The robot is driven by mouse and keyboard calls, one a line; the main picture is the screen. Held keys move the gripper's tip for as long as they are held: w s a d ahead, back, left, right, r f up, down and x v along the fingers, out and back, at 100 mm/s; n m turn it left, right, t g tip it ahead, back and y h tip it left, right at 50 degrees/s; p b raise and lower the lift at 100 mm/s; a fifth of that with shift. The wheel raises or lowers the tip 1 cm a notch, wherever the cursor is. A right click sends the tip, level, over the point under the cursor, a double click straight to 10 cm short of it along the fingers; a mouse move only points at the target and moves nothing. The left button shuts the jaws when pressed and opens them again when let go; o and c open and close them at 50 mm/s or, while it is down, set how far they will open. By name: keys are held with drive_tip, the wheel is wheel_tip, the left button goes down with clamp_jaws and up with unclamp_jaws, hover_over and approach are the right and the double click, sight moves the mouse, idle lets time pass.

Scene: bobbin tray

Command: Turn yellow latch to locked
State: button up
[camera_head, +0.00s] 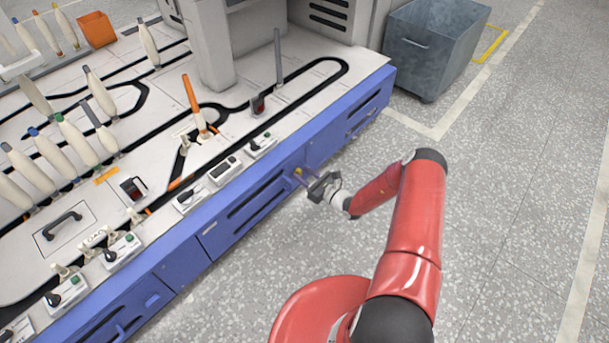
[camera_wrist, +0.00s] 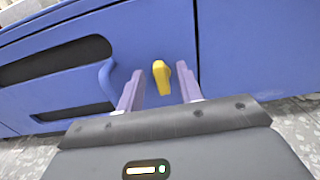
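The yellow latch (camera_wrist: 161,76) is a small knob on the blue front panel of the machine. In the wrist view it stands roughly upright, between and beyond my two fingertips. My gripper (camera_wrist: 159,88) is open, with one purple finger on each side of the latch and a visible gap to each. In the head view my gripper (camera_head: 307,180) is at the blue side panel, and the latch (camera_head: 298,171) is a small yellow spot at its fingertips. I cannot tell how deep the fingers reach around the latch.
A blue handle (camera_wrist: 107,80) sticks out of the panel just left of my fingers. A panel seam runs to the right of the latch. A grey metal bin (camera_head: 433,48) stands on the floor beyond the machine's end. The speckled floor (camera_head: 500,200) to the right is clear.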

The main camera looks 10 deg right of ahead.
drive_tip(key=shift+w+a, duration=0.1)
drive_tip(key=shift+w, duration=0.05)
clamp_jaws()
idle(0.4)
drive_tip(key=shift+w+d+f+m+b, duration=0.15)
drive_tip(key=shift+m+b, duration=0.8)
drive_tip(key=shift+m, duration=2.05)
drive_tip(key=shift+w+d+f+m+b, duration=0.2)
drive_tip(key=shift+m+b, duration=0.75)
drive_tip(key=shift+m, duration=2.05)
drive_tip(key=shift+s+d+f+m+b, duration=0.2)
drive_tip(key=shift+m+b, duration=0.75)
drive_tip(key=shift+m, duration=2.05)
drive_tip(key=shift+w+f, duration=0.1)
drive_tip(key=shift+w, duration=0.05)
